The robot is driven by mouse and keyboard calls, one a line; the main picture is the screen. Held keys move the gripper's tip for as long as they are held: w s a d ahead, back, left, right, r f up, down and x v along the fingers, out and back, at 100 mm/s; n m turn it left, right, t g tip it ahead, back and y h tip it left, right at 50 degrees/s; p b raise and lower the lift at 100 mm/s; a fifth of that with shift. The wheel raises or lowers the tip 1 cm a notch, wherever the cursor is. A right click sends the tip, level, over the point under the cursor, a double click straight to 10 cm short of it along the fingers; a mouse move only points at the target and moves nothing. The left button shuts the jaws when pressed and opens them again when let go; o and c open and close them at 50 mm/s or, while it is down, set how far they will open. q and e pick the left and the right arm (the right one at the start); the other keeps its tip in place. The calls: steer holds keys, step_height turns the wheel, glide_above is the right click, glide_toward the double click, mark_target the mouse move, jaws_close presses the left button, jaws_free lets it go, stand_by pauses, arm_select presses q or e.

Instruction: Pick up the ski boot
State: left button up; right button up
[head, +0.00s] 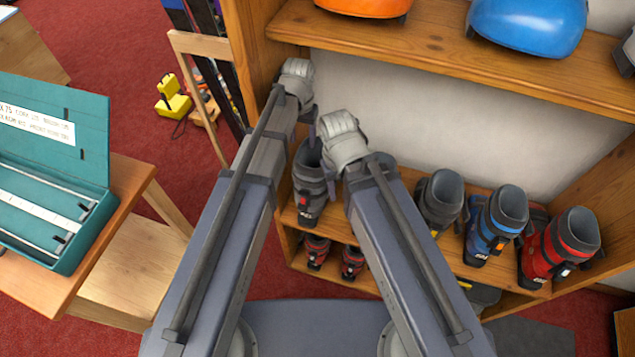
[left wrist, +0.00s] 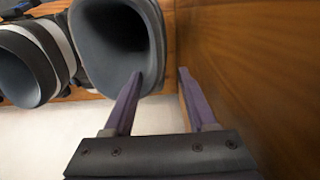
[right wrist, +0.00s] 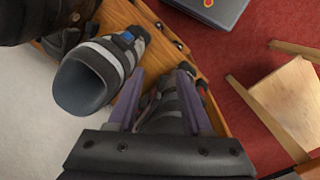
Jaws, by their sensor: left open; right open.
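A dark grey ski boot (head: 306,197) with a small red mark stands at the left end of the shelf. My left gripper (head: 306,120) is open just above it. In the left wrist view one finger overlaps the edge of a dark boot cuff (left wrist: 88,60), and the other is in the gap beside the wooden side panel. My right gripper (head: 325,165) is open, lower and to the right, close to the same boot. In the right wrist view a buckled grey boot (right wrist: 165,108) shows between its fingers; contact is unclear. My right arm partly hides the neighbouring boots.
Grey (head: 440,200), blue (head: 497,222) and red (head: 562,245) boots stand farther right on the shelf (head: 400,170). Small red boots (head: 316,252) sit below. Orange (head: 365,6) and blue (head: 527,25) helmets are above. A wooden side panel (left wrist: 235,80) borders the left gripper closely.

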arm_select(q)
step_height(320, 180, down, 2)
steer(key=shift+f+b, duration=0.1)
steer(key=shift+b, duration=0.5)
jaws_close()
stand_by(1.0)
